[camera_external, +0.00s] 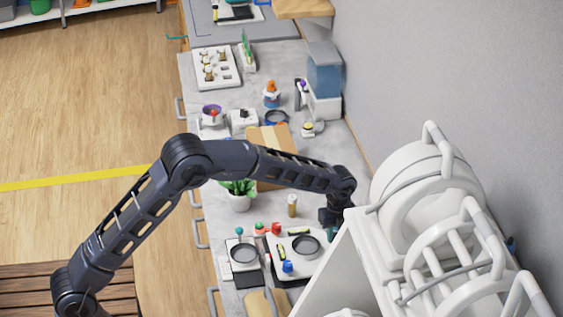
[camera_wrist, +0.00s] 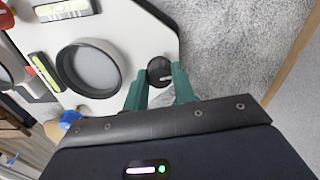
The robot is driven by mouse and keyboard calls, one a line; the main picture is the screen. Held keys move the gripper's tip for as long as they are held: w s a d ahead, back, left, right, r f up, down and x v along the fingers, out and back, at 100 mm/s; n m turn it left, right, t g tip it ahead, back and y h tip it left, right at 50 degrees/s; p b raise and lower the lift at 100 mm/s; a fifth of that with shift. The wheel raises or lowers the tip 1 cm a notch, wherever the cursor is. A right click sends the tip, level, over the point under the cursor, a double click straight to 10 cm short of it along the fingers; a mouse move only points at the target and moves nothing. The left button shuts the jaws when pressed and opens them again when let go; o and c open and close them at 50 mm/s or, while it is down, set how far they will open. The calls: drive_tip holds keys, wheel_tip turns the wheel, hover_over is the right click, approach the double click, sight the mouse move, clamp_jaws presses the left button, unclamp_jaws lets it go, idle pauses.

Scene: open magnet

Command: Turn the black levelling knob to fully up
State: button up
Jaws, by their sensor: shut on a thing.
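The black levelling knob (camera_wrist: 159,69) sits at a corner of the white plate in the wrist view, with a short light mark on its top pointing towards the right. My gripper (camera_wrist: 160,82) has its green fingers on either side of the knob and is shut on it. In the external view my gripper (camera_external: 332,234) reaches down at the right end of the white plate (camera_external: 318,262), and the knob is hidden there. The plate carries a round dark-rimmed dish (camera_wrist: 90,70) and two yellow-green bubble levels, one (camera_wrist: 44,72) beside the dish and one (camera_wrist: 62,10) above it.
A blue knob (camera_external: 287,267) and a red knob (camera_external: 276,228) are at other corners of the plate. A second dish on a stand (camera_external: 244,252) is to the left. A cork-coloured cylinder (camera_external: 292,205) stands behind.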

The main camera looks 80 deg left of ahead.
drive_tip(key=n, duration=0.9)
drive_tip(key=shift+n, duration=0.4)
drive_tip(key=n, duration=0.4)
drive_tip(key=shift+n, duration=0.3)
drive_tip(key=n, duration=0.4)
drive_tip(key=shift+n, duration=0.3)
drive_tip(key=n, duration=0.9)
drive_tip(key=shift+n, duration=0.4)
drive_tip(key=n, duration=0.5)
drive_tip(key=shift+f, duration=0.1)
drive_tip(key=shift+s+n, duration=0.1)
drive_tip(key=shift+n, duration=2)
drive_tip(key=shift+a, duration=0.1)
